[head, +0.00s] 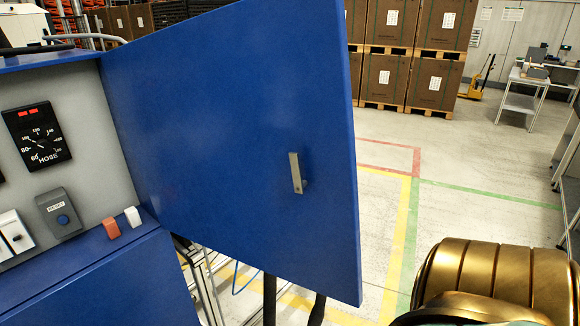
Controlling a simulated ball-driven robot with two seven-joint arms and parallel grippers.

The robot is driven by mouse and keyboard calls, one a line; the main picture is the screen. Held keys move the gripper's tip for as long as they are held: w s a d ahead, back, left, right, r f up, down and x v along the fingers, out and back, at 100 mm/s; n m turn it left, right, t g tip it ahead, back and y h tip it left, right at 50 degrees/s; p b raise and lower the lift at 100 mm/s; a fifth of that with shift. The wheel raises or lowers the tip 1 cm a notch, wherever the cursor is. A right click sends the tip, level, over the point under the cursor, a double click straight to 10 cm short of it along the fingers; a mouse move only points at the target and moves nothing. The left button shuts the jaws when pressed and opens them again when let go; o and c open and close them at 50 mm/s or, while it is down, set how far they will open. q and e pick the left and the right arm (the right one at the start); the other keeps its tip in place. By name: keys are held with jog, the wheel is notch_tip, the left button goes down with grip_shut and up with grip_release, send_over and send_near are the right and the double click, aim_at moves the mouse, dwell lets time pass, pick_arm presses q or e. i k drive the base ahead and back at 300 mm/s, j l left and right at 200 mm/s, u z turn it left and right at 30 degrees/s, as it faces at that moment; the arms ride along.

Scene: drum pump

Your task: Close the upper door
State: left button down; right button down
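The upper door (230,110) is a large blue panel in the middle of the head view. It stands wide open, swung out to the right of the grey control panel (95,110). A small metal handle (296,173) sits near its free right edge. The door's hinge side is at the left, against the cabinet. Neither my left nor my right gripper shows. A gold rounded part of my own body is at the lower right, apart from the door.
The control panel carries a black gauge (36,135), a grey switch box (60,213) and small orange and white levers (111,229). A blue front (100,285) lies below. Metal framing stands under the door. Stacked boxes (400,80) are far back; the floor (465,165) at right is clear.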

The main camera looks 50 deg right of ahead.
aim_at(213, 106)
jog(key=k+l+u, duration=0.1)
jog(key=k+l, duration=0.3)
jog(key=k+l+u, duration=0.15)
jog(key=k+l, duration=0.25)
jog(key=k, duration=0.2)
jog(key=l+u, duration=0.1)
jog(key=l, duration=0.6)
jog(key=i+l+u, duration=0.1)
jog(key=l, duration=0.6)
